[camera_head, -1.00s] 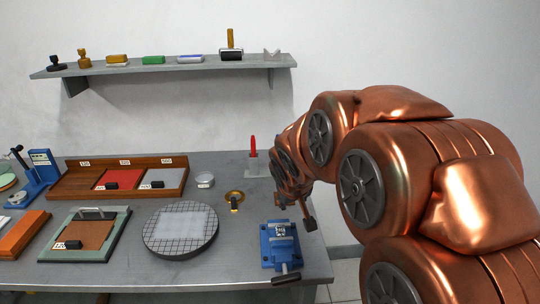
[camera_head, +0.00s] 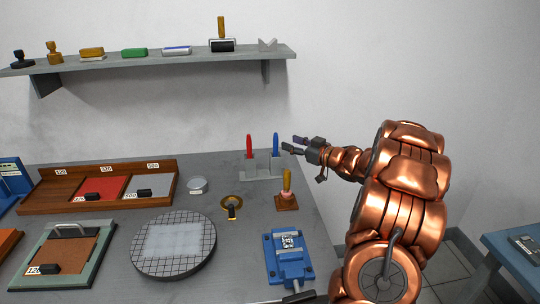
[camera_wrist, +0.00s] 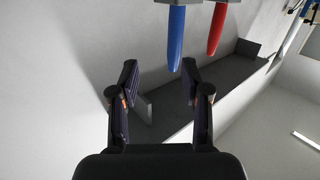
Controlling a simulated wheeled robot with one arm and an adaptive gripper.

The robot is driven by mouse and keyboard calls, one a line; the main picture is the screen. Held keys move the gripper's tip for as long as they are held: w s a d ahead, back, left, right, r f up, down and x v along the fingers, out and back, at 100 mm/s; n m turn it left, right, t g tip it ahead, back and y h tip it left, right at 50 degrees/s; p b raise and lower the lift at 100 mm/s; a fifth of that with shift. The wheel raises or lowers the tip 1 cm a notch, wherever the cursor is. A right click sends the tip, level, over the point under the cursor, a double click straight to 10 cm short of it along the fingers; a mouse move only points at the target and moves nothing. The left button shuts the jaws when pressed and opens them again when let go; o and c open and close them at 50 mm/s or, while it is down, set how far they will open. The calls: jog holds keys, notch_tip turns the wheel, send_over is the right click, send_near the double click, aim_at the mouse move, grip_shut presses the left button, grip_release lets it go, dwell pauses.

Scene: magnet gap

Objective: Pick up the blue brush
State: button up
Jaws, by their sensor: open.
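The blue brush (camera_head: 276,145) stands upright in a grey holder (camera_head: 262,174) at the back right of the workbench, handle up. A red brush (camera_head: 250,147) stands in the same holder, to its left. My gripper (camera_head: 289,145) is open and empty, just to the right of the blue handle at about its height. In the wrist view the blue brush (camera_wrist: 176,38) hangs from the top edge, ahead of the open fingers (camera_wrist: 158,82), nearer the right finger. The red brush (camera_wrist: 217,30) is farther right there. The brush heads are hidden in the holder.
A wooden-handled tool (camera_head: 286,186) stands on a small base in front of the holder. A blue vise (camera_head: 288,260) sits at the bench's right edge. A wall shelf (camera_head: 150,62) with stamps and blocks hangs above. A blue table (camera_head: 515,250) is at the far right.

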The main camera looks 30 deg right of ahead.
aim_at(276, 143)
jog(key=shift+w+a+f+n+y+p, duration=0.15)
jog(key=shift+w+a+f+y+p, duration=0.25)
jog(key=shift+w, duration=0.55)
jog(key=shift+w+a+f+n+y+p, duration=0.15)
jog(key=shift+w+a+y, duration=0.2)
jog(key=shift+w+a, duration=0.5)
jog(key=shift+w+a+f+n+y+p, duration=0.1)
jog(key=shift+w+a+f+y+p, duration=0.2)
jog(key=shift+w, duration=0.8)
jog(key=shift+c, duration=0.3)
grip_shut()
